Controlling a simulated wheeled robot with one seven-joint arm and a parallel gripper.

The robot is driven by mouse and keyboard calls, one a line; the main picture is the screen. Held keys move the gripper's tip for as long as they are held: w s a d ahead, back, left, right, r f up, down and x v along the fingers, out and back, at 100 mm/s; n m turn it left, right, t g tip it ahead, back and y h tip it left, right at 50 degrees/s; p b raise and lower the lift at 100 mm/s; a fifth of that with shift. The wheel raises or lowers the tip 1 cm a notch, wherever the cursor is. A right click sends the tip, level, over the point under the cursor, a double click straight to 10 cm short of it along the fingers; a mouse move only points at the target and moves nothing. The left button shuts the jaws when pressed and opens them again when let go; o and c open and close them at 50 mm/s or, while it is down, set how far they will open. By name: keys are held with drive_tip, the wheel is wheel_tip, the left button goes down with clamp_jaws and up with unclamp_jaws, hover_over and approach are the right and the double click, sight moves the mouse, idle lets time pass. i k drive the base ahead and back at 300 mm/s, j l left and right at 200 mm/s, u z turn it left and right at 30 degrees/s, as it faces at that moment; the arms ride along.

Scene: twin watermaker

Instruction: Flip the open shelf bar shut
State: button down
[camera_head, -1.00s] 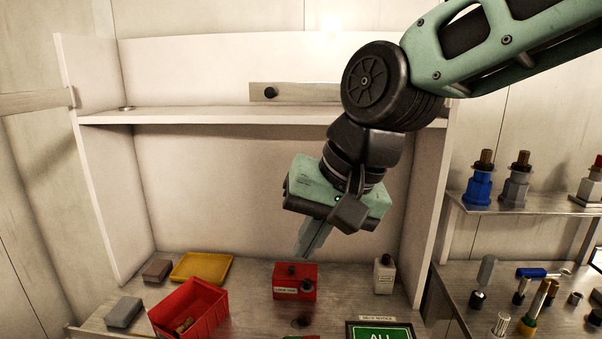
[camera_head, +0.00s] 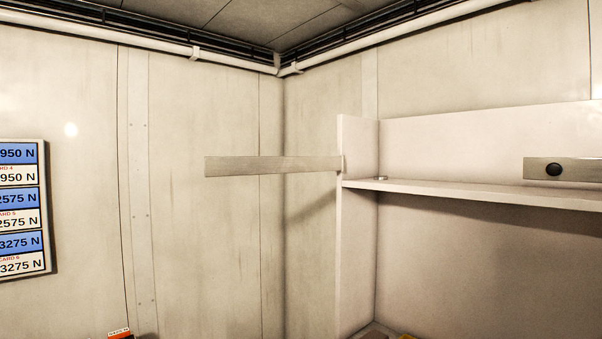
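The open shelf bar (camera_head: 270,166) is a flat, pale metallic strip. It sticks out to the left from the front edge of the shelf unit's left side panel (camera_head: 355,230), roughly level and just above shelf height. The white shelf (camera_head: 470,192) runs to the right from that panel. A second bar piece (camera_head: 565,169) with a dark round knob shows at the right edge, above the shelf. My gripper and arm are out of this view.
Pale wall panels fill the left and middle, with a corner behind the bar. A board with force values (camera_head: 22,207) hangs at the far left. A small orange and black item (camera_head: 121,335) shows at the bottom edge. The space around the bar looks clear.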

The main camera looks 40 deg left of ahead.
sight(214, 167)
drive_tip(key=j+u, duration=0.25)
drive_tip(key=j, duration=2)
drive_tip(key=i+j, duration=0.15)
drive_tip(key=j, duration=0.2)
drive_tip(key=i+j, duration=0.2)
drive_tip(key=j, duration=0.15)
drive_tip(key=i+j+u, duration=0.1)
drive_tip(key=j, duration=0.2)
drive_tip(key=k+l, duration=0.3)
drive_tip(key=k+l+u, duration=0.15)
drive_tip(key=k, duration=0.3)
drive_tip(key=i+l, duration=0.2)
drive_tip(key=i, duration=0.3)
